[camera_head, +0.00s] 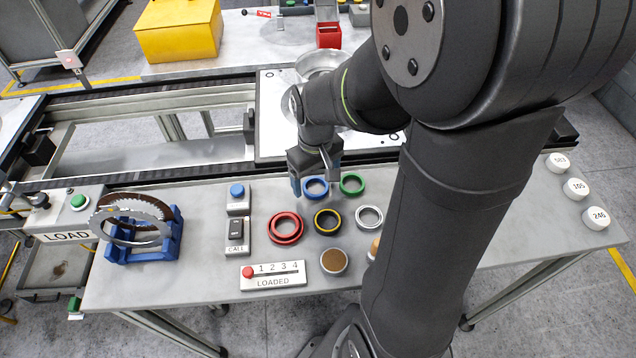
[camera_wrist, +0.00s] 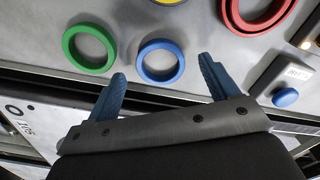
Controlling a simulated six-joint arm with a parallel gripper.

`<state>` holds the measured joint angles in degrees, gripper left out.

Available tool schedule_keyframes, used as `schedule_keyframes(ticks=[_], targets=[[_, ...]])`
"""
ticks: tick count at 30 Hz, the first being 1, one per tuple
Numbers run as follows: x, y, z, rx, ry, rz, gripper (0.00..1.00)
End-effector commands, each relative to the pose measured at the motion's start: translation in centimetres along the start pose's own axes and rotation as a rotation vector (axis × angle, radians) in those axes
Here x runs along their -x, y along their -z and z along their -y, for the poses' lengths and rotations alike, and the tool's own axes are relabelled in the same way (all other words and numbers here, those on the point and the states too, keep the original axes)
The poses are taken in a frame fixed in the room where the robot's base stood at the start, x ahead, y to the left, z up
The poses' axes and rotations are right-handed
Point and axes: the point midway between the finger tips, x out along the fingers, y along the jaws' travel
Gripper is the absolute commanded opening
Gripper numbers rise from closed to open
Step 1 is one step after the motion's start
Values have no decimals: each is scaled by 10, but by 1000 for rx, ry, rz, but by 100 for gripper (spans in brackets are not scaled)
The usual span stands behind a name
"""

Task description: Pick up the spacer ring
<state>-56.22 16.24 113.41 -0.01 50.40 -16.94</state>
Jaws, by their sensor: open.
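Several rings lie flat on the grey bench; nothing marks which one is the spacer ring. A blue ring (camera_head: 316,197) is closest to my gripper (camera_head: 314,184), with a green ring (camera_head: 352,192) just right of it. A red ring (camera_head: 272,229), a black and yellow ring (camera_head: 317,226) and a silver ring (camera_head: 382,217) lie nearer the front. My gripper is open and empty. In the wrist view the blue ring (camera_wrist: 144,61) shows between and beyond the fingertips (camera_wrist: 162,68), and the green ring (camera_wrist: 66,48) lies left of it. I see no contact.
A blue stand (camera_head: 146,254) holding toothed discs is at left. A brown-topped round cup (camera_head: 334,262) stands in front. Numbered white pucks (camera_head: 576,189) are at far right. A pallet (camera_head: 272,118) lies behind.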

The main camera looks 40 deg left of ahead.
Motion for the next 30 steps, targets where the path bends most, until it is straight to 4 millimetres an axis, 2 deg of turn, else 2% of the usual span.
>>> schedule_keyframes(ticks=[4,11,12,19,30], targets=[[-14,0,0,0,0,1,80],[-16,0,0,0,-1,-1,80],[-16,0,0,0,-1,-1,78],[-15,0,0,0,-1,-1,33],[-12,1,0,0,-1,-3,32]])
